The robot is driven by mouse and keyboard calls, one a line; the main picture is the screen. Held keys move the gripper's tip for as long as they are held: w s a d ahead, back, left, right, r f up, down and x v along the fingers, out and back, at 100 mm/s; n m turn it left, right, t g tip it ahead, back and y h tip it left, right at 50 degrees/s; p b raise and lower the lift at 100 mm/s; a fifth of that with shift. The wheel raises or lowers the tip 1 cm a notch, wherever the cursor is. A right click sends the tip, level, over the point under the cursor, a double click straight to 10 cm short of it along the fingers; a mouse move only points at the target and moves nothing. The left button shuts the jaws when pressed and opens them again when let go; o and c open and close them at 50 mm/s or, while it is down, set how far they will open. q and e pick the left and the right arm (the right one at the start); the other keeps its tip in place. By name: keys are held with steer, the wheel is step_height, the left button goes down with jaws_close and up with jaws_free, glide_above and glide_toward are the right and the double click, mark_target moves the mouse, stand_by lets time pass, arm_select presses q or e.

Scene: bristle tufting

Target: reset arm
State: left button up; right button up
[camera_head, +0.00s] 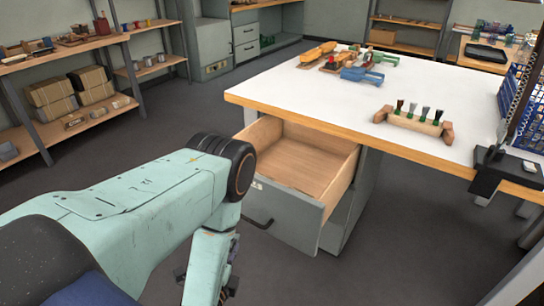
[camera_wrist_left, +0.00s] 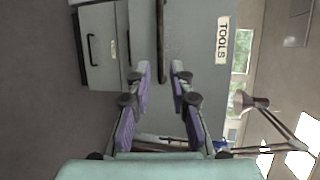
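My left arm comes in from the left in the head view, and its gripper (camera_head: 228,278) hangs low in front of the open drawer (camera_head: 285,213), partly hidden by my own arm. In the left wrist view the gripper (camera_wrist_left: 162,74) has its two purple-padded fingers spread apart with nothing held. The drawer's dark handle (camera_wrist_left: 162,42) shows beyond and between the fingertips, beside a TOOLS label (camera_wrist_left: 223,40). In the head view the handle (camera_head: 257,221) is apart from the gripper. The drawer is pulled out and looks empty. My right gripper is not in view.
The white worktable (camera_head: 300,105) holds a wooden block with several bristle tufts (camera_head: 415,121), blue tools (camera_head: 362,76) and an orange tool (camera_head: 318,52). A black stand (camera_head: 500,170) and a blue crate (camera_head: 525,105) are at the right. Shelves (camera_head: 75,125) line the left.

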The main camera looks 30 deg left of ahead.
arm_select(q)
steer(key=s+d+f+n+g+h, duration=0.2)
steer(key=s+d+f+n+g, duration=0.2)
steer(key=s+f+n+g, duration=0.5)
steer(key=s+d+n+g+h, duration=0.1)
steer(key=s+d+n+g, duration=0.15)
steer(key=s, duration=0.35)
steer(key=s+d+n+g+h, duration=0.1)
steer(key=s+n+g, duration=0.15)
steer(key=s, duration=0.35)
steer(key=shift+n+g+h, duration=0.5)
steer(key=shift+n, duration=0.3)
steer(key=r, duration=0.1)
steer(key=d+r, duration=0.1)
steer(key=r, duration=0.1)
steer(key=s+d+r, duration=0.1)
steer(key=r, duration=0.1)
steer(key=shift+d+r, duration=0.15)
steer(key=shift+d, duration=0.05)
